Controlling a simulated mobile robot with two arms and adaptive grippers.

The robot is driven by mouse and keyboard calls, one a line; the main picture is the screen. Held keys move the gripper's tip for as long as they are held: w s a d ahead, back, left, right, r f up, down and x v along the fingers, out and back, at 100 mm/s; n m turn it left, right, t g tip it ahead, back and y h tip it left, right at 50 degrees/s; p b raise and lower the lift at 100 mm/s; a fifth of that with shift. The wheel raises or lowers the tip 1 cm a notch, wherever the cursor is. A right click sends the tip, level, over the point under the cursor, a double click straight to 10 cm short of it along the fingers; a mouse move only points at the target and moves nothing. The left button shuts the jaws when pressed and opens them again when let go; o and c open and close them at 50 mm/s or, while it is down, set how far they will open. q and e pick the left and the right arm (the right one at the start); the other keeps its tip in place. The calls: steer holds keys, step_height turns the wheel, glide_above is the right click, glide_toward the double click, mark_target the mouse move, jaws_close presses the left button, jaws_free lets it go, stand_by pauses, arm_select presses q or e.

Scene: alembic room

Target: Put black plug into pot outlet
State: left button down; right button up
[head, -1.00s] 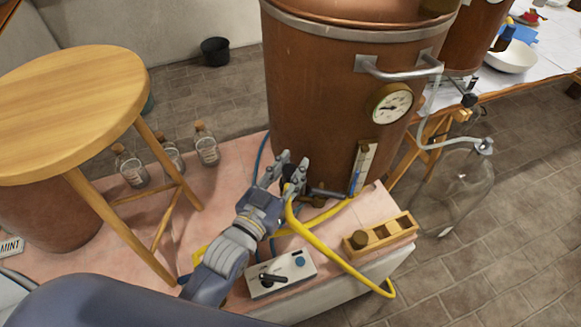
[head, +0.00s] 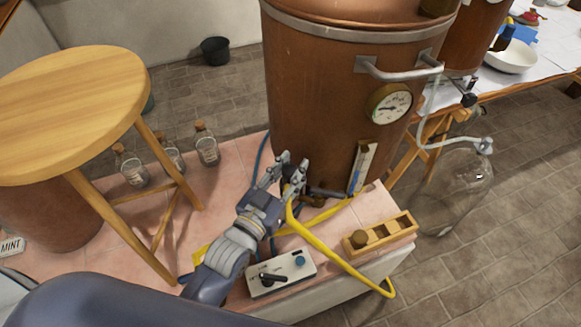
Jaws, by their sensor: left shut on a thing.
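The copper pot (head: 315,110) stands on the pink tiled ledge, with a dial gauge and a handle on its side. Its outlet (head: 318,200) is low on the front, beside my gripper. My left gripper (head: 284,174) reaches up to the pot's lower front and is shut on a small dark thing, the black plug (head: 291,188), mostly hidden by the fingers. I cannot tell whether the plug sits inside the outlet. A yellow hose (head: 335,258) runs from right beside the fingers down over the ledge. My right gripper is not in view.
A wooden stool (head: 75,110) stands at left, with several corked bottles (head: 206,145) behind it. A white control box (head: 281,273) and a wooden tray (head: 385,236) holding a dark plug lie near the ledge's front. A glass carboy (head: 455,190) stands at right.

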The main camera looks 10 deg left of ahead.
arm_select(q)
steer(key=shift+f, duration=0.2)
stand_by(0.6)
steer(key=c, duration=1.1)
jaws_free()
steer(key=v, duration=1.2)
